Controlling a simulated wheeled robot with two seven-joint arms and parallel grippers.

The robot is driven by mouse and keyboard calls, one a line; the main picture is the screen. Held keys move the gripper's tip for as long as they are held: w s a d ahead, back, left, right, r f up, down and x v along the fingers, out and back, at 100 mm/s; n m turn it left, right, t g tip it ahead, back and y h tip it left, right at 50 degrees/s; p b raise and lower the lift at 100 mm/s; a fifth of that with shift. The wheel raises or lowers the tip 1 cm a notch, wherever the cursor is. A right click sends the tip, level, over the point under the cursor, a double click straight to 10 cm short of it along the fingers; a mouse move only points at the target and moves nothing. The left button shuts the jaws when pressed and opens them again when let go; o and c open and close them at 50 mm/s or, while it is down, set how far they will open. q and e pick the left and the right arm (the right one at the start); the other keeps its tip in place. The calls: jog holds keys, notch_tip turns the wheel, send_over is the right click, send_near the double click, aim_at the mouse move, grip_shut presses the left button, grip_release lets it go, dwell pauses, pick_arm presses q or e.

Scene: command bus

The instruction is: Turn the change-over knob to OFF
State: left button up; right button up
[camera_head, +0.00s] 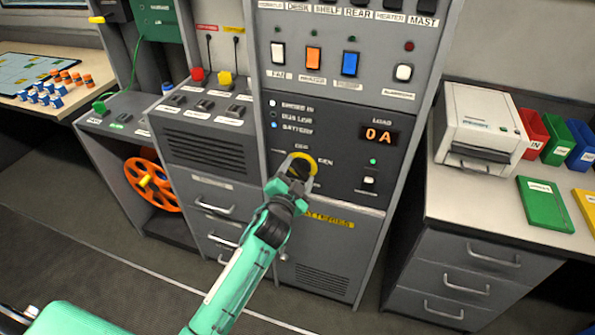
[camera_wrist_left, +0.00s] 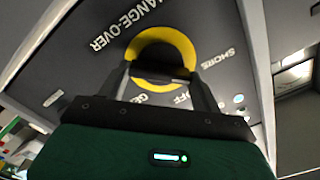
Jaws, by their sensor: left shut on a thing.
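The change-over knob (camera_head: 300,165) is on the grey panel, with a yellow ring (camera_head: 314,168) around it. The ring also shows in the left wrist view (camera_wrist_left: 168,33), beside printed CHANGE-OVER, SHORE, OFF and GEN labels. My left gripper (camera_head: 291,180) comes up from below and is shut on the knob. Its two fingers (camera_wrist_left: 160,80) reach the lower part of the ring in the left wrist view. The gripper hides much of the knob, so I cannot tell which label it points at. My right gripper is not in view.
A load display reading 0 A (camera_head: 378,135) and a white switch (camera_head: 369,181) are right of the knob. Coloured rocker switches (camera_head: 313,58) are above. A printer (camera_head: 482,125) stands on the right counter. An orange reel (camera_head: 153,184) is at lower left.

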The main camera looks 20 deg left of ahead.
pick_arm(q)
jog(key=m+p, duration=0.2)
jog(key=m, duration=0.3)
jog(key=shift+m, duration=0.3)
jog(key=shift+f+m+p, duration=0.2)
jog(key=shift+m+p, duration=0.3)
jog(key=shift+m, duration=1.3)
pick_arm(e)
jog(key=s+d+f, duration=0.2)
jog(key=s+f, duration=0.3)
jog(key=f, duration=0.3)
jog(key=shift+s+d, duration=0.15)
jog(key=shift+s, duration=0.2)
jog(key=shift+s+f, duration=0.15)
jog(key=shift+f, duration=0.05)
pick_arm(q)
jog(key=o, duration=1)
jog(key=shift+s, duration=0.1)
